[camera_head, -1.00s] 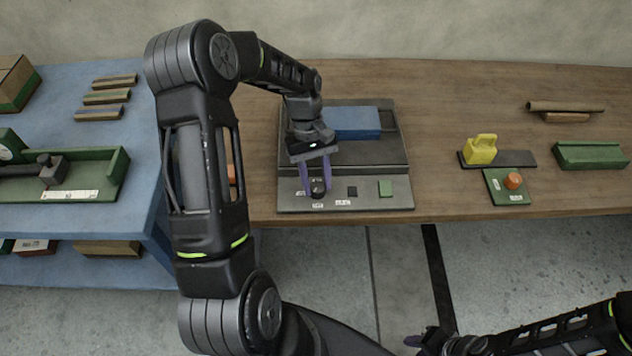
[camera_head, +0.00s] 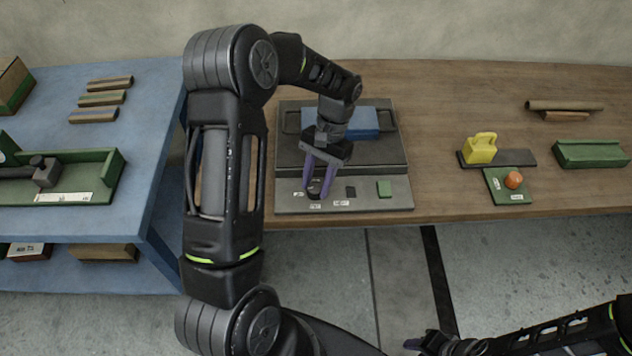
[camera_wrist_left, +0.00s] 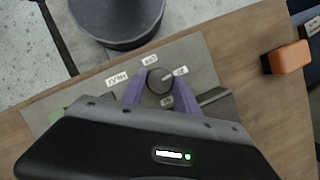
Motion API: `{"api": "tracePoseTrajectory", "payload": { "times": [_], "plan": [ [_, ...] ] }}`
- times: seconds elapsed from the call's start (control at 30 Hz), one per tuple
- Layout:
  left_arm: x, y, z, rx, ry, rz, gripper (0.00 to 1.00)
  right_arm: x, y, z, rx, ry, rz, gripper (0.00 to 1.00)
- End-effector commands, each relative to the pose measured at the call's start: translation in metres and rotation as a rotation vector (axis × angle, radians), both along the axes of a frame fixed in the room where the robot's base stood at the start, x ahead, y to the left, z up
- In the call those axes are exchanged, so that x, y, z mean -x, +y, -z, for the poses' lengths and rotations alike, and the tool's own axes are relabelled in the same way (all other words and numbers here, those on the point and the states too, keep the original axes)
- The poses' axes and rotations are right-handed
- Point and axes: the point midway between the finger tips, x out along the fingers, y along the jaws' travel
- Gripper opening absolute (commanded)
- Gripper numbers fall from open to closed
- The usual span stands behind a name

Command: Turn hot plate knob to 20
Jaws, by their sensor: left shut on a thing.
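The hot plate (camera_head: 392,156) is a dark grey unit on the wooden table, with a front panel. Its dark round knob (camera_wrist_left: 159,84) carries a white pointer mark, directed to the upper right in the left wrist view, toward a small label (camera_wrist_left: 181,70) that seems to read 20. An OFF label (camera_wrist_left: 150,60) sits above it. My left gripper (camera_head: 318,192), with purple fingers, is shut on the knob, one finger on each side. The fingers partly hide the knob in the head view. My right gripper (camera_head: 424,342) is low at the bottom, its jaw gap unclear.
A blue block (camera_head: 363,122) lies on the hot plate. A green square (camera_head: 384,188) and a dark square are right of the knob. A yellow weight (camera_head: 481,149) and an orange button (camera_head: 513,180) stand farther right. A blue table (camera_head: 60,218) is at left.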

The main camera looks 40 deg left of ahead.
Motion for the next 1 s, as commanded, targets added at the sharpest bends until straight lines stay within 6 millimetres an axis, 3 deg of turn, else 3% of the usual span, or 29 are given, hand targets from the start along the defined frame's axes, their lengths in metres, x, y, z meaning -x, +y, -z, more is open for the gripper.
{"api": "tracePoseTrajectory", "payload": {
  "times": [0.3,0.8,0.83,1.0],
  "plan": [
    [-0.0010,-0.0009,-0.0002,-0.001,-0.004,0.147,0.00,-0.0001,0.0000,0.0025,0.000,0.000,0.000,0.33],
    [-0.0007,-0.0009,0.0000,-0.001,-0.003,0.170,0.00,-0.0001,0.0000,0.0027,0.000,0.000,0.000,0.33],
    [-0.0007,-0.0009,0.0000,-0.001,-0.003,0.170,0.38,-0.0001,0.0000,0.0027,0.000,0.000,0.000,0.33],
    [-0.0004,-0.0009,0.0001,0.000,-0.002,0.169,0.52,-0.0001,0.0000,0.0027,0.000,0.000,0.000,0.33]
  ]
}}
